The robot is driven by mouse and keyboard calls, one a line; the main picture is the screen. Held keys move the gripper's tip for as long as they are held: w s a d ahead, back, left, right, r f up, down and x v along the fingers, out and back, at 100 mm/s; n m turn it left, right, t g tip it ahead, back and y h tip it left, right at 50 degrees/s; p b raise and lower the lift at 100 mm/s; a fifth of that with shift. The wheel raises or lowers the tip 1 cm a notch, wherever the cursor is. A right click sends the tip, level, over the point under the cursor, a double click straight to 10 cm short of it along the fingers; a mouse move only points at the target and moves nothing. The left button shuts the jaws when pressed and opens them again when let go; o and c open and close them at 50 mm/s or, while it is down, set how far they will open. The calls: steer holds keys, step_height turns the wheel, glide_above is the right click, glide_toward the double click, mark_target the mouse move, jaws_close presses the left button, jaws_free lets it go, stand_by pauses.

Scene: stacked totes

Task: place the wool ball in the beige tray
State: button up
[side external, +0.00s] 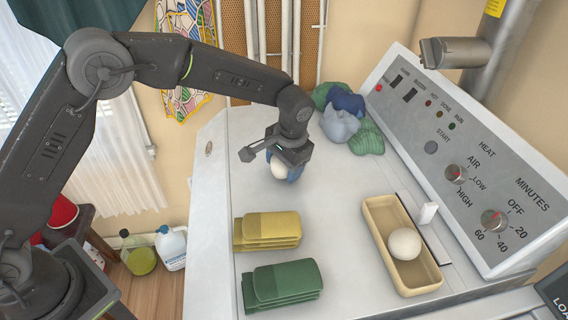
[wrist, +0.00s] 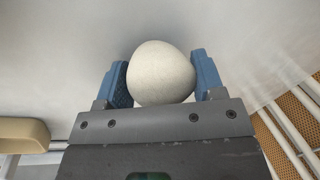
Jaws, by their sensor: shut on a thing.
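My gripper (wrist: 161,84) is shut on a cream wool ball (wrist: 161,72), with one blue finger on each side of it. In the side external view the held ball (side external: 279,170) shows beneath my gripper over the back left part of the white machine top; whether it touches the surface I cannot tell. The beige tray (side external: 373,212) lies at the right of the top, in front of the control panel. A second cream ball (side external: 405,244) sits inside the tray, towards its near end. A corner of the tray (wrist: 22,134) shows at the left of the wrist view.
Folded yellow cloths (side external: 267,231) and folded green cloths (side external: 282,284) lie left of the tray. Crumpled green and blue cloths (side external: 345,120) are heaped at the back. The sloped control panel (side external: 455,150) rises along the right. A small white block (side external: 428,213) stands beside the tray.

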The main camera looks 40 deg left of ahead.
steer(key=shift+f, duration=0.1)
steer(key=o, duration=0.9)
